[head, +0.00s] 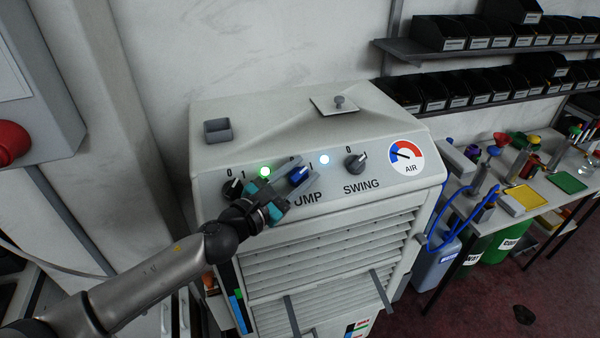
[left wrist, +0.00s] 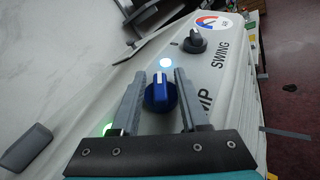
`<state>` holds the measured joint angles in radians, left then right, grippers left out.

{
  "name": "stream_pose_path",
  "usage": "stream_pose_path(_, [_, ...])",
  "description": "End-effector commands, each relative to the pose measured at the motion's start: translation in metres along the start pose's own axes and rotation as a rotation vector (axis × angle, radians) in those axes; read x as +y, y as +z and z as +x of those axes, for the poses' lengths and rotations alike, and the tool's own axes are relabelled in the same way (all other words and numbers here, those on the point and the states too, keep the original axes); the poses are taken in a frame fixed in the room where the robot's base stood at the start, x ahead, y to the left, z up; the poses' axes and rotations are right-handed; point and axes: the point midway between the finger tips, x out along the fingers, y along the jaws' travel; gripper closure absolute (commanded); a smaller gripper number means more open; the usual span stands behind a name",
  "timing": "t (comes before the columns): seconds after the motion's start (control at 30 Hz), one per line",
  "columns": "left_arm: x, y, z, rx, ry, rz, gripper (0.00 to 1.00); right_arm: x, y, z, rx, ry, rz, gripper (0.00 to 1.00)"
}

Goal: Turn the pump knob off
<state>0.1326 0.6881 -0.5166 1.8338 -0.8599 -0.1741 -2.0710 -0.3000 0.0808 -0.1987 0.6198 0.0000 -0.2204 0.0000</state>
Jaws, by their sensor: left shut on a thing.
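The blue pump knob (head: 298,175) is on the sloped front panel of the grey-white machine (head: 260,120), above the partly covered "PUMP" label. My left gripper (head: 297,168) reaches it from the lower left, a finger on each side, and is shut on it. In the left wrist view the knob (left wrist: 160,95) sits between the two grey fingers (left wrist: 161,77). Its white pointer faces the lit white lamp (left wrist: 166,63). That lamp also shows in the head view (head: 324,159). The "0" and "1" marks by the knob are partly hidden by a finger. My right gripper is not in view.
The dark swing knob (head: 356,163) and the round air gauge (head: 406,156) are to the right. A lit green lamp (head: 264,172) and another dark knob (head: 232,188) are to the left, close to my gripper. A side table (head: 480,210) stands at the right.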

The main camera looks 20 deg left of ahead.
Motion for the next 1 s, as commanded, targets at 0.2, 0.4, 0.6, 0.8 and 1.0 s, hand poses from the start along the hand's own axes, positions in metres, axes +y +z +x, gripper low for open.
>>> stream_pose_path(0.2, [-0.001, -0.002, -0.001, 0.005, -0.001, 0.000, 1.00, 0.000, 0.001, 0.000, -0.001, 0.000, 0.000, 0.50])
stream_pose_path(0.4, [-0.001, -0.004, -0.001, 0.008, -0.001, 0.000, 1.00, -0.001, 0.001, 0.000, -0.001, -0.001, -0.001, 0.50])
stream_pose_path(0.6, [-0.002, -0.005, -0.001, 0.011, 0.004, -0.003, 1.00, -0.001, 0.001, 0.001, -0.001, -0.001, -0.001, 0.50])
stream_pose_path(0.8, [-0.003, -0.008, -0.002, 0.014, 0.055, -0.020, 1.00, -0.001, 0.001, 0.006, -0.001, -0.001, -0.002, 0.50])
stream_pose_path(1.0, [-0.005, -0.009, -0.001, 0.013, 0.175, -0.058, 1.00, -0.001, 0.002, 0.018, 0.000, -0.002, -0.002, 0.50])
